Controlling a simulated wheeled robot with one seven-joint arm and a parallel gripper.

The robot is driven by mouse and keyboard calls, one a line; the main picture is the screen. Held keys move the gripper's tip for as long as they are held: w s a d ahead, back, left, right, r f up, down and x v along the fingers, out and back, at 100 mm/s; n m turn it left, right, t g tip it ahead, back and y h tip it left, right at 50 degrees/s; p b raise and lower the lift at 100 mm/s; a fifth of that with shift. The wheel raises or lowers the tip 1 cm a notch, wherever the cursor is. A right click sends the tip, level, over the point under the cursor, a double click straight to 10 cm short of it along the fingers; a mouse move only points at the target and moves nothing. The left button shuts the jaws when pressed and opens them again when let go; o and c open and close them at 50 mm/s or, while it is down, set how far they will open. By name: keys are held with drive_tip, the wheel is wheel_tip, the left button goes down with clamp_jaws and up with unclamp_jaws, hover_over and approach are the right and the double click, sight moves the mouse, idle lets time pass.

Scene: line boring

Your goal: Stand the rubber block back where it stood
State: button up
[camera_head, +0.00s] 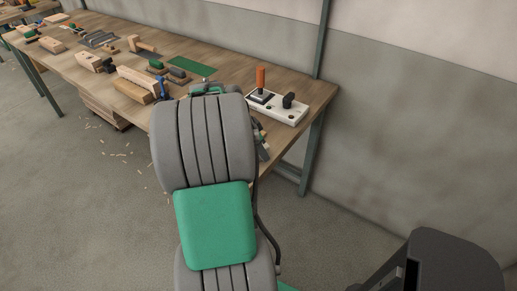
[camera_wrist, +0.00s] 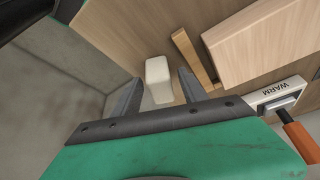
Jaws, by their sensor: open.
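In the wrist view a cream block with rounded edges (camera_wrist: 158,80), which I take to be the rubber block, shows near the bench edge. My gripper (camera_wrist: 158,92) is open, with one grey finger to the left of the block and one to the right. A gap shows on the right side; whether the left finger touches it I cannot tell. In the head view my arm hides the block and most of my gripper.
Beside the block lie a narrow wooden strip (camera_wrist: 193,58) and a larger wooden block (camera_wrist: 262,45). A white plate marked WARM (camera_wrist: 272,93) holds an orange-handled tool (camera_wrist: 300,140). The wooden bench (camera_head: 222,58) carries several tools and wood pieces. A wall (camera_head: 410,110) stands behind.

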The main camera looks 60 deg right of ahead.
drive_tip(key=shift+r+p, duration=0.3)
drive_tip(key=v, duration=1.2)
drive_tip(key=w+a+n+t, duration=0.3)
drive_tip(key=w+a+n, duration=0.55)
drive_tip(key=a, duration=0.25)
drive_tip(key=a+f+n+t+y, duration=0.1)
drive_tip(key=a+f+n+y, duration=0.1)
drive_tip(key=a+n, duration=0.6)
drive_tip(key=w+a+f+n+t+y, duration=0.1)
drive_tip(key=a+n, duration=0.7)
drive_tip(key=a, duration=1.2)
wheel_tip(320, 180, down, 2)
drive_tip(key=shift+w+f+t+y, duration=0.1)
drive_tip(key=shift+w+t+y, duration=0.15)
drive_tip(key=shift+y, duration=0.25)
drive_tip(key=shift+d, duration=0.15)
